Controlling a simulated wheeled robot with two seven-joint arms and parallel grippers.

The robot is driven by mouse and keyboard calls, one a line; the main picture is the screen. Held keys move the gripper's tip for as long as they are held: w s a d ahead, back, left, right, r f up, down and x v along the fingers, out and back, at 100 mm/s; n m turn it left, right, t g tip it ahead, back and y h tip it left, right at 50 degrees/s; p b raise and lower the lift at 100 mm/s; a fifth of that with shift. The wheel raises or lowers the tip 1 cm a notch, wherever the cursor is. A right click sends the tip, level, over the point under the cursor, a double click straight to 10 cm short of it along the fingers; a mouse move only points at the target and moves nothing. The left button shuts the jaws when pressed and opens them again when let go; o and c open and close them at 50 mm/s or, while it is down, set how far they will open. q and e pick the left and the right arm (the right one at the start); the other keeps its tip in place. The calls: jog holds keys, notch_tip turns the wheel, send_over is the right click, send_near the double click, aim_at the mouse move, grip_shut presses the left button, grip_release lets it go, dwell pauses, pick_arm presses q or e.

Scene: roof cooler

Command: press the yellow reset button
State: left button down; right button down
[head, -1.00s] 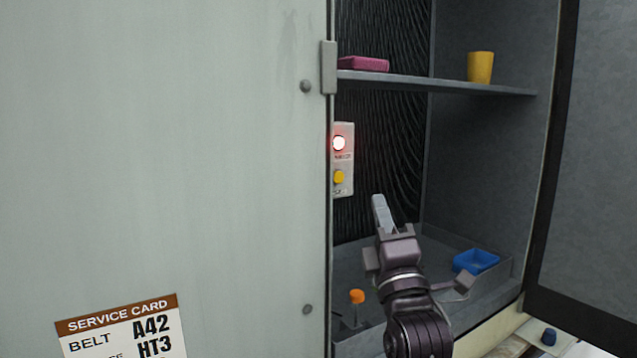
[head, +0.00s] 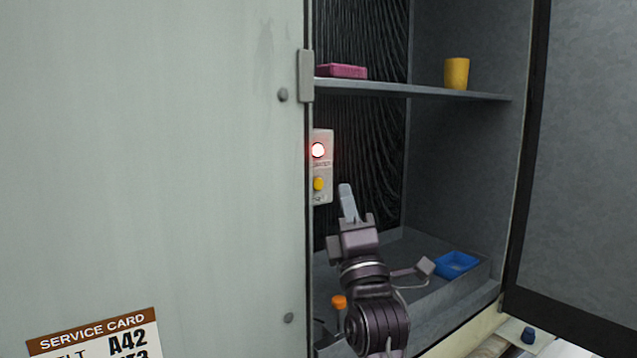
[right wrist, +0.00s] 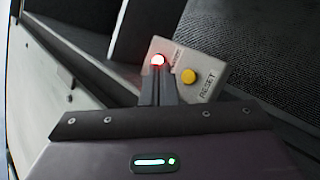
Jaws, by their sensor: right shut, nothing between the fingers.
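The yellow reset button (head: 318,184) sits on a pale control plate (head: 323,196) just inside the cabinet's left edge, below a glowing red lamp (head: 318,150). In the right wrist view the yellow button (right wrist: 189,76) is beside the word RESET, and the lamp (right wrist: 158,60) is to its left. My right gripper (head: 346,188) is shut and empty inside the cabinet opening, its tip to the right of the button and slightly lower in the head view. In the right wrist view the fingertips (right wrist: 160,72) overlap the plate near the lamp; I cannot tell whether they touch it. My left gripper is not in view.
A shelf (head: 420,90) holds a pink box (head: 342,71) and a yellow cup (head: 456,73). The closed left panel (head: 160,150) and the open door (head: 580,170) flank the opening.

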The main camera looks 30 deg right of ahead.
aim_at(317, 184)
jog(key=shift+w+a+p, duration=0.2)
jog(key=shift+w+p, duration=0.2)
jog(key=shift+w, duration=1.85)
jog(key=shift+w+y, duration=0.15)
jog(key=shift+y, duration=0.15)
jog(key=shift+w+r, duration=0.1)
dwell(0.5)
jog(key=shift+w+r+p, duration=0.1)
jog(key=shift+r+p, duration=0.25)
jog(key=shift+p, duration=0.05)
dwell(1.1)
